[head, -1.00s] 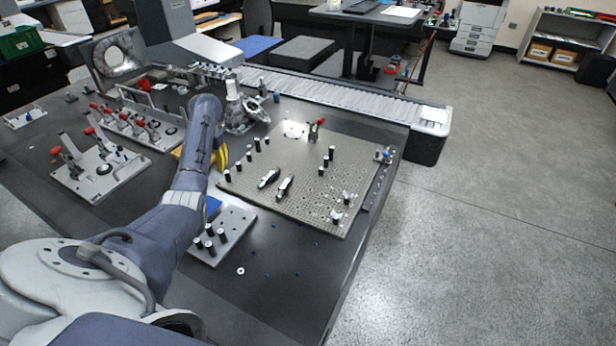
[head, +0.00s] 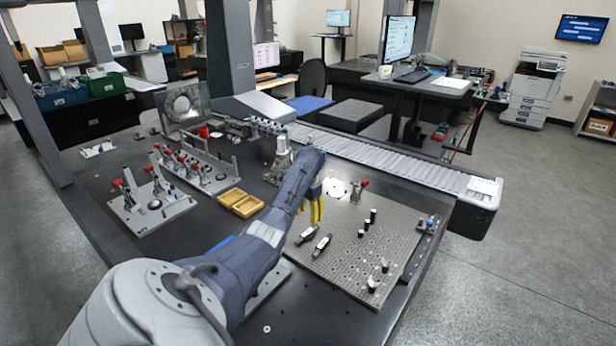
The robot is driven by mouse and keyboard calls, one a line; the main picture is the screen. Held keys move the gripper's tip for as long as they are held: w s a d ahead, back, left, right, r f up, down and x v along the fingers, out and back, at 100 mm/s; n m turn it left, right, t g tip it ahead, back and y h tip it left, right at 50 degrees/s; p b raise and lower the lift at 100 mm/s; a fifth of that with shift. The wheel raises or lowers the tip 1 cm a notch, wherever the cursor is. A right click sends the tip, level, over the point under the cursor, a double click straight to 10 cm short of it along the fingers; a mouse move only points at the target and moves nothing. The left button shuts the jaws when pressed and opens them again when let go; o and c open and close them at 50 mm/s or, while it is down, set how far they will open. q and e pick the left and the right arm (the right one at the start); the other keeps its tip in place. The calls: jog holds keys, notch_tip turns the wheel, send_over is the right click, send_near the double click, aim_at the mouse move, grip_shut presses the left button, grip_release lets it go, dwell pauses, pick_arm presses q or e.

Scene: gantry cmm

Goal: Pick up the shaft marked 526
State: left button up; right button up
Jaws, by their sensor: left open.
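Two dark, elongated parts with light bands lie side by side on the perforated plate (head: 340,268): a left one (head: 307,235) and a right one (head: 322,244). They may be shafts, but no number is readable on either, so I cannot tell which is 526. My left gripper (head: 317,210) has yellow fingers and is open, pointing down above the back left part of the plate, just behind the two parts in the picture. My right gripper is not in view.
A yellow tray (head: 240,203) and toggle-clamp fixtures (head: 154,208) sit to the left. A roller conveyor (head: 400,169) runs behind.

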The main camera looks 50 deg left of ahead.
aim_at(308, 232)
pick_arm(q)
jog(key=shift+a+f, duration=0.1)
jog(key=shift+f, duration=5.05)
jog(key=shift+c, duration=0.3)
jog(key=shift+s, duration=0.1)
grip_shut()
jog(key=shift+r, duration=0.1)
